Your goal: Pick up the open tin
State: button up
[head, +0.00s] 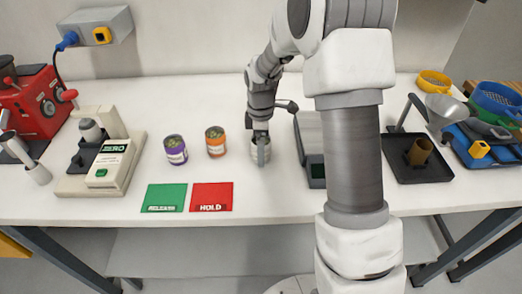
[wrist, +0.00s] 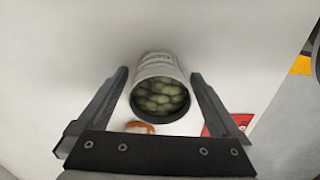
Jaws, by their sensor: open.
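The open tin (wrist: 156,69) is a pale, labelled can. In the wrist view its open top faces the camera and shows green, bean-like pieces inside. My gripper (wrist: 158,88) is open, with one finger on each side of the tin; whether the fingers touch it I cannot tell. In the head view the tin (head: 261,158) stands on the white table, partly hidden by my gripper (head: 261,150), which comes down over it from above.
A purple tin (head: 175,150) and an orange tin (head: 215,142) stand to the left. A green RELEASE mat (head: 164,198) and a red HOLD mat (head: 212,197) lie in front. A scale (head: 312,150) is close on the right, and a black tray (head: 427,174) lies farther right.

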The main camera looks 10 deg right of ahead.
jog(key=shift+f, duration=0.1)
grip_shut()
dwell(0.5)
